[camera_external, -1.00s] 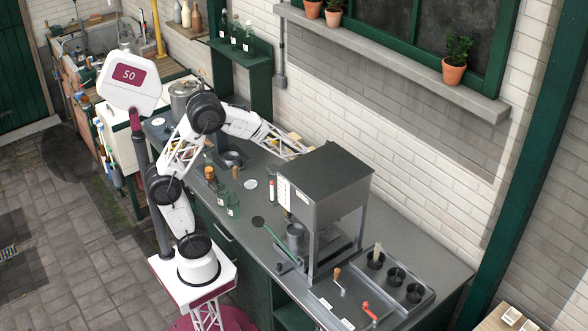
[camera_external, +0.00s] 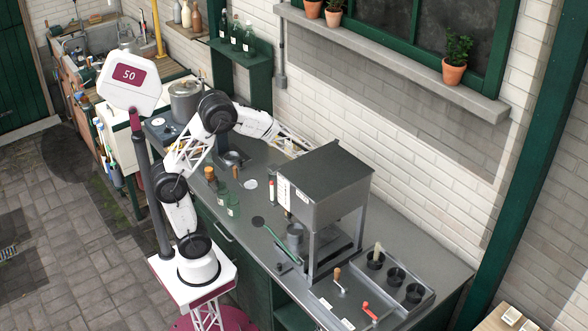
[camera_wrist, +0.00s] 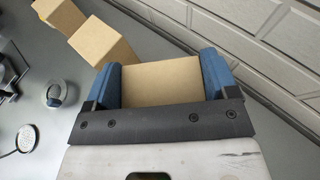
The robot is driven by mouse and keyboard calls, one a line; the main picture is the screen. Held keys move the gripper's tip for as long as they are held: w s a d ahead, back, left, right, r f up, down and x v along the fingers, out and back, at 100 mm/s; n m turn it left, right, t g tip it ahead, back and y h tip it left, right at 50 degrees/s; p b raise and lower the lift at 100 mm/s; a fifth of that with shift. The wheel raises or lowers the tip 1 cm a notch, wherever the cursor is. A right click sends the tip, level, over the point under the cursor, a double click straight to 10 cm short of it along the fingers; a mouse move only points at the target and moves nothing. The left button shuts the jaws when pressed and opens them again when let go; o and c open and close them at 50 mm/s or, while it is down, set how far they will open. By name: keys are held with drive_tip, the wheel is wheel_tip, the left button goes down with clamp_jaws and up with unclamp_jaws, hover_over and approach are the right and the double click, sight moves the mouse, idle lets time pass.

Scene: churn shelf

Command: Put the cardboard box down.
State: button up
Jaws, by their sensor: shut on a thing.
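My gripper (camera_wrist: 161,85) shows in the wrist view with its two blue fingers on either side of a plain brown cardboard box (camera_wrist: 162,82). It is shut on this box. Beyond it lie two more brown boxes, a nearer one (camera_wrist: 101,42) and a farther one (camera_wrist: 60,14), on the grey worktop (camera_wrist: 52,62). I cannot tell whether the held box touches the worktop. In the external view the grey machine hides my gripper and the boxes.
The white brick wall (camera_wrist: 255,45) runs close on the right in the wrist view. A round metal piece (camera_wrist: 54,98) and a round strainer-like tool (camera_wrist: 27,138) lie on the left. The grey machine (camera_external: 325,185) stands on the counter, with green bottles (camera_external: 228,200) to its left.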

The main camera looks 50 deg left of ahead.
drive_tip(key=shift+f, duration=1.6)
drive_tip(key=o, duration=1.2)
drive_tip(key=shift+f, duration=0.1)
drive_tip(key=shift+r, duration=0.2)
drive_tip(key=shift+v, duration=3.75)
drive_tip(key=shift+f, duration=0.1)
drive_tip(key=shift+s+a, duration=0.1)
